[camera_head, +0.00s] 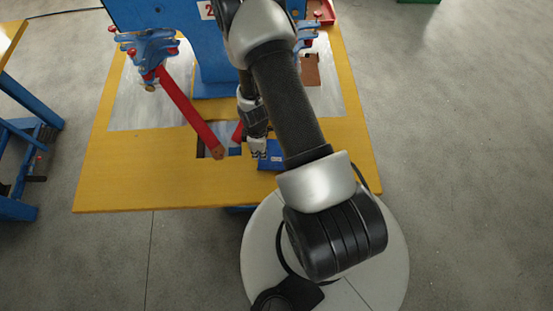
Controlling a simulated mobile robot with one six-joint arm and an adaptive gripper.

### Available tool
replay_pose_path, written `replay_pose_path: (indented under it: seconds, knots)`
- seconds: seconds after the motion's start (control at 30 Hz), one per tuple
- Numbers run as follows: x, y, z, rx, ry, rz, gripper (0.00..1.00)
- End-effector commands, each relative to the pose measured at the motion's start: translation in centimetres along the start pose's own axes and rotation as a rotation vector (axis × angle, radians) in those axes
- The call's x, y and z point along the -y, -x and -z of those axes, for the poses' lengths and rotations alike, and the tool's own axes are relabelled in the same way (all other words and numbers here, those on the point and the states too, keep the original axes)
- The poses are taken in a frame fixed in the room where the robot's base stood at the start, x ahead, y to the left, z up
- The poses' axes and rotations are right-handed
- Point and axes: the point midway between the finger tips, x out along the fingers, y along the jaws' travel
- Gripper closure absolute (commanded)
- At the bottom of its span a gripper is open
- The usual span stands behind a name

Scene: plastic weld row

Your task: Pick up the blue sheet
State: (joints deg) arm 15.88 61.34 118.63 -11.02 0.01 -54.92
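A small flat blue piece with a pale mark, which looks like the blue sheet (271,157), is near the front edge of the yellow table (140,185). My gripper (257,154) points down at its left end, and my arm covers part of the area to its right. The gripper is small and seen from above, so I cannot tell whether its fingers touch the blue piece or how far apart they are.
A blue machine (213,75) stands at the back of the table. A red bar (190,113) slants from it toward a dark cutout left of my gripper. Grey plates (135,100) flank the machine. A brown piece (310,70) lies at right. Another blue-framed table (30,140) stands at far left.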

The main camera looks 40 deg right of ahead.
Motion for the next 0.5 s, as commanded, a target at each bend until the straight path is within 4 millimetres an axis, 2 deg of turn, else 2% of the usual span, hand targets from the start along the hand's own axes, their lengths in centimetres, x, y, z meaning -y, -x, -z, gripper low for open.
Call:
replay_pose_path:
  seconds: [0.03,0.5]
  knots:
    - [0.0,-1.4,0.0,0.0,0.0,0.0,0.91]
    - [0.0,-7.8,0.0,0.0,-0.001,0.0,0.91]
